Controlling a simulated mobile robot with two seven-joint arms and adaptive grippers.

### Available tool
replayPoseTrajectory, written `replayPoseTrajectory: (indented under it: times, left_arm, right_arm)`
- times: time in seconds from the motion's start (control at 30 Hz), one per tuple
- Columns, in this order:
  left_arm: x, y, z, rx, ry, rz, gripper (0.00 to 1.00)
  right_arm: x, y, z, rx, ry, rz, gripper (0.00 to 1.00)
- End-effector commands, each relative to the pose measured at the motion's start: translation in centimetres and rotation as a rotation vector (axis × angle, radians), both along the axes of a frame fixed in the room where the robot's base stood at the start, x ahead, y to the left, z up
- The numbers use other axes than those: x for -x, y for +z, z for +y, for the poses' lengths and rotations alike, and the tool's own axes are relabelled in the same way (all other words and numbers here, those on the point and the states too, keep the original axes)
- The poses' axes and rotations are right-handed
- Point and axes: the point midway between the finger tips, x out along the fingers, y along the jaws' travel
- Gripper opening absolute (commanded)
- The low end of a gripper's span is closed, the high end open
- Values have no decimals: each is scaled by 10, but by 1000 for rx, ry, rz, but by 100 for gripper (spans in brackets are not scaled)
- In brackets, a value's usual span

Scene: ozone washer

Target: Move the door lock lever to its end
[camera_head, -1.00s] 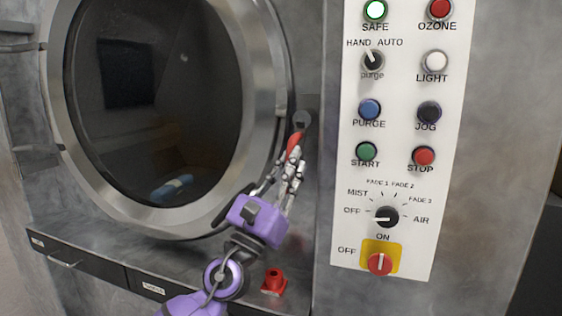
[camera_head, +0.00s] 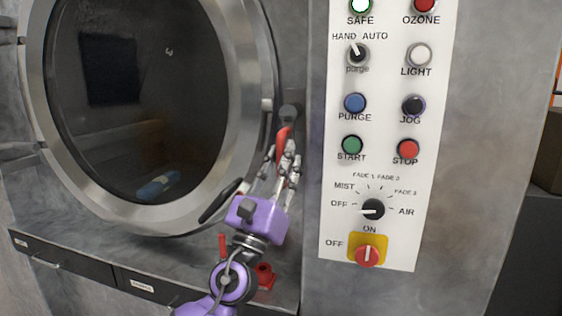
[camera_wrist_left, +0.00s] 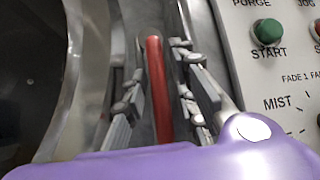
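The door lock lever (camera_head: 283,139) has a red grip and hangs, slightly tilted, from a dark round pivot (camera_head: 289,113) right of the washer door (camera_head: 259,95). My left gripper (camera_head: 281,156) reaches up to it from below, its fingers around the lower part of the red grip. In the left wrist view the red lever (camera_wrist_left: 158,85) stands between the two fingers of the left gripper (camera_wrist_left: 160,80), with gaps on both sides. The gripper is open there. The lever's lower end is hidden by the purple gripper body. My right gripper is not in view.
A white control panel (camera_head: 386,180) with buttons and knobs stands close to the right of the lever. A red fitting (camera_head: 265,275) and a thin red rod (camera_head: 222,245) sit below near my arm. A dark ledge (camera_head: 85,270) runs under the door.

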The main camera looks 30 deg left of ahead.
Motion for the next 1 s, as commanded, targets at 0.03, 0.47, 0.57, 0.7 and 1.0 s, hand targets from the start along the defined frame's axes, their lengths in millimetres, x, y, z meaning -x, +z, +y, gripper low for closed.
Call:
replayPoseTrajectory:
  times: [0.03,0.47,0.57,0.7,1.0]
  left_arm:
    - [0,0,0,-1,0,0,32]
    - [6,-6,0,-3,3,1,32]
    - [14,-14,-1,-4,3,1,32]
    - [34,-34,-2,-11,4,6,32]
    - [76,-72,-5,-6,0,4,32]
  right_arm:
    - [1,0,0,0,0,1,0]
    - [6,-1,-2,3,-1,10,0]
    - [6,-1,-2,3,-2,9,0]
    - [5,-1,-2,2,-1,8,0]
    - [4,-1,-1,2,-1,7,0]
